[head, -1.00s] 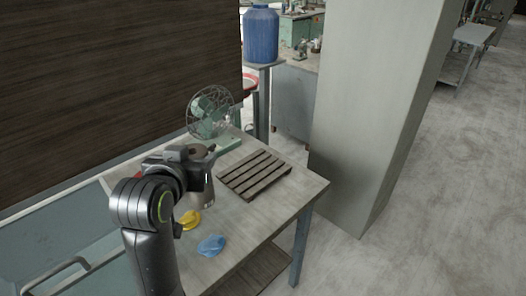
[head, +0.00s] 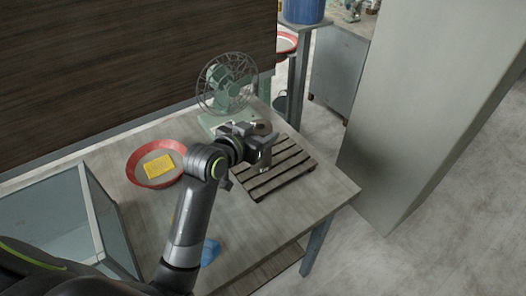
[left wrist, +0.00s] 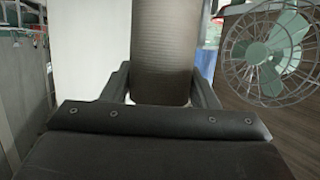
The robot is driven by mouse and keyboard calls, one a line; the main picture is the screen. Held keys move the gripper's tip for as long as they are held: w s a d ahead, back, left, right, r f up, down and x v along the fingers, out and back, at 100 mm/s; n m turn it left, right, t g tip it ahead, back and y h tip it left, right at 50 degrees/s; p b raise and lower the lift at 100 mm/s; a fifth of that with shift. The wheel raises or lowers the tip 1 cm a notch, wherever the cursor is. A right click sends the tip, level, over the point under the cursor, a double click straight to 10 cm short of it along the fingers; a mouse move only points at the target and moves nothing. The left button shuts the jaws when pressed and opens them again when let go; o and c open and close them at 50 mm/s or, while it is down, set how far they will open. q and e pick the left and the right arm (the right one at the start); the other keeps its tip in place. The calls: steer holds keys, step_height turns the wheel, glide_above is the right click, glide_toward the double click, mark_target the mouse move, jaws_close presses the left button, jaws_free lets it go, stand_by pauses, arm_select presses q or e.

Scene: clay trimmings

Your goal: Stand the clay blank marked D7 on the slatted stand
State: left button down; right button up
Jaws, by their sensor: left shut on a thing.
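My left gripper (head: 262,148) is shut on a brown clay blank (left wrist: 163,50), which stands between the two dark fingers in the left wrist view. No D7 mark shows on the side I see. In the head view the gripper mostly hides the blank. The slatted stand (head: 284,178), a dark wooden rack of parallel slats, lies on the table. The gripper is over its back left part. I cannot tell whether the blank touches the slats. My right gripper is not in view.
A green desk fan (head: 228,84) stands close behind the gripper and also shows in the left wrist view (left wrist: 267,55). A red bowl (head: 137,174) with a yellow block (head: 160,167) is at left. A blue cloth (head: 210,251) lies near the front. The stand's front right slats are clear.

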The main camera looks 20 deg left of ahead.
arm_select(q)
steer(key=shift+w+f, duration=0.1)
steer(key=shift+f, duration=2.7)
steer(key=c, duration=0.5)
jaws_free()
steer(key=shift+f, duration=0.2)
steer(key=shift+r, duration=0.2)
steer(key=shift+s+a, duration=0.15)
steer(key=shift+s, duration=0.25)
steer(key=b+v, duration=0.1)
steer(key=v, duration=1)
steer(key=shift+s+r, duration=0.1)
steer(key=shift+s, duration=0.05)
